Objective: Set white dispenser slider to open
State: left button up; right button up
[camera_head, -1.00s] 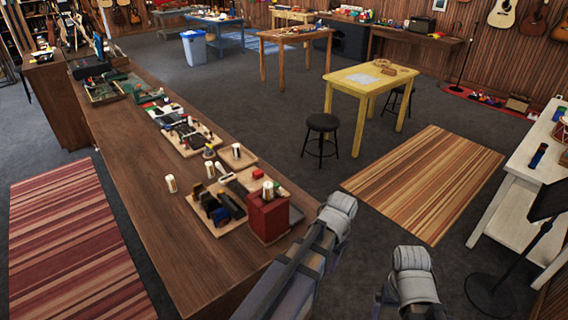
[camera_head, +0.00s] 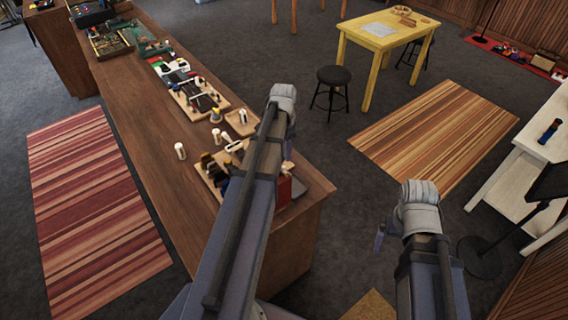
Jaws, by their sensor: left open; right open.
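Several small white upright cylinders stand on the long wooden counter: one (camera_head: 180,151) alone at the left, one (camera_head: 217,135) behind it and one (camera_head: 243,117) on a small wooden board. I cannot tell which is the white dispenser, and no slider can be made out. My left arm reaches up across the counter's near end. Its gripper (camera_head: 288,148) hangs beyond the wrist, mostly hidden, open and apart from the cylinders. My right gripper (camera_head: 380,240) is partly hidden below its wrist, open over the floor right of the counter.
A wooden tray (camera_head: 205,178) with dark items and a red box (camera_head: 298,187) are partly hidden behind my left arm. A black stool (camera_head: 333,76), a yellow table (camera_head: 350,38) and a striped rug (camera_head: 440,130) lie beyond.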

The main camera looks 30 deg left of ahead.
aim_at(284, 166)
pick_arm(q)
notch_tip(284, 166, down, 8)
jog(key=b, duration=0.7)
jog(key=shift+r, duration=0.25)
grip_shut()
dwell(0.9)
